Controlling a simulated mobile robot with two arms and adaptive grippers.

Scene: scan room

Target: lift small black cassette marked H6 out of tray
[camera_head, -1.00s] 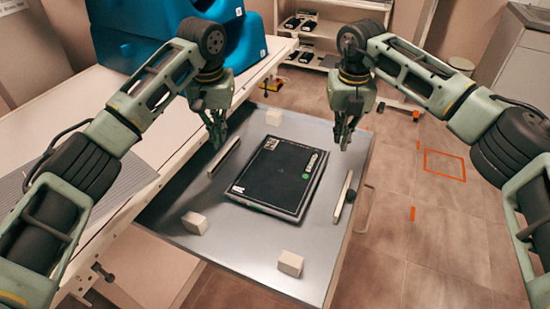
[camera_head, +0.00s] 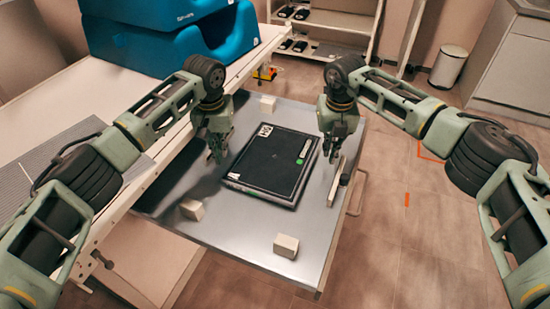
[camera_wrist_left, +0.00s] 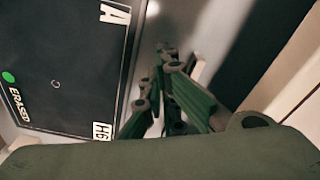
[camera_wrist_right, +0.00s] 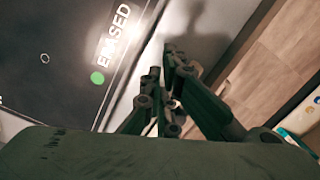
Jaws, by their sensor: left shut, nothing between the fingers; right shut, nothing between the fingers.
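The black cassette (camera_head: 270,163) lies flat on the grey metal tray (camera_head: 240,232). It has white labels and a green dot. In the left wrist view the cassette (camera_wrist_left: 60,65) shows "H6", "A" and "ERASED"; the right wrist view shows part of the cassette (camera_wrist_right: 50,60) with "ERASED". My left gripper (camera_head: 218,158) is shut and empty beside the cassette's left edge. My right gripper (camera_head: 330,158) is shut and empty beside its right edge. Both appear apart from the cassette.
Pale blocks stand on the tray at the back (camera_head: 267,104), front left (camera_head: 192,209) and front right (camera_head: 286,245). A pale bar (camera_head: 336,180) lies right of the cassette. A white table with blue padded pieces (camera_head: 170,40) adjoins at left. Floor is open at right.

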